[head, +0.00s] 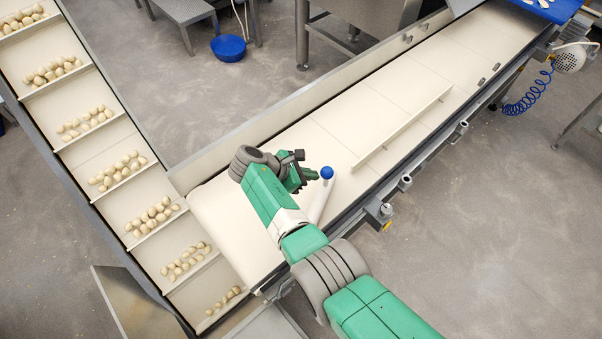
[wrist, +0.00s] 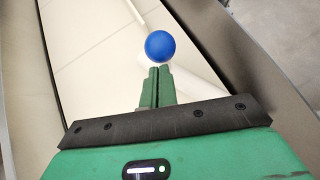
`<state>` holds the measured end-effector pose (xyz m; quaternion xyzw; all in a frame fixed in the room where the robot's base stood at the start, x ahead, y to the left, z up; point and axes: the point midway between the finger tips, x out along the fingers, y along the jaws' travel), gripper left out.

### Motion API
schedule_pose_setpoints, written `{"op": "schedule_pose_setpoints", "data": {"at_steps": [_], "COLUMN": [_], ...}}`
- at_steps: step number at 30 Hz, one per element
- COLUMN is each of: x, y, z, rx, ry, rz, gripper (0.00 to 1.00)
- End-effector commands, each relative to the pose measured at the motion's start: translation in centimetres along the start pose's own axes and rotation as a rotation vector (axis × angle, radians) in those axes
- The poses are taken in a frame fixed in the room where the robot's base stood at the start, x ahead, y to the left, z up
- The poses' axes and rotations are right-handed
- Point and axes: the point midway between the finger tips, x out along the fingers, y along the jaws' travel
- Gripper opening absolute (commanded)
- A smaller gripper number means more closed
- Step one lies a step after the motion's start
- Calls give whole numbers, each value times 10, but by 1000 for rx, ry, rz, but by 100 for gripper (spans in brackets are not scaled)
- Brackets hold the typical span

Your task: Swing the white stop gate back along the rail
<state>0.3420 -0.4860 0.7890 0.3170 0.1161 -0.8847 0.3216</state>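The white stop gate (head: 321,198) is a pale bar near the lower end of the belt, with a blue ball knob (head: 327,172) at its end. My arm partly hides the gate in the head view. My gripper (head: 314,175) is just left of the knob. In the wrist view my green fingers (wrist: 158,72) are together, with only a thin dark line between them and nothing visible held. The blue knob (wrist: 160,46) shows just beyond the fingertips. Whether they touch it I cannot tell. Part of the white gate (wrist: 194,66) shows behind the knob.
The cream conveyor belt (head: 385,85) lies between side rails. A thin white strip (head: 402,131) stands along it farther up. A flighted conveyor (head: 105,150) with pale pasta pieces runs along the left. A blue bowl (head: 228,48) lies on the floor behind.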

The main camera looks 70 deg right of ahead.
Motion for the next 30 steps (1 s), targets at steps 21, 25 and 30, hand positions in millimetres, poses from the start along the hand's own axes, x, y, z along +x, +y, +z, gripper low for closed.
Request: {"op": "schedule_pose_setpoints", "data": {"at_steps": [21, 25, 30], "x": [32, 36, 39], "y": [-31, -36, -41], "z": [30, 33, 35], "rx": [86, 86, 85], "ry": [0, 0, -1], "rz": [-103, -103, -103], "gripper": [0, 0, 0]}}
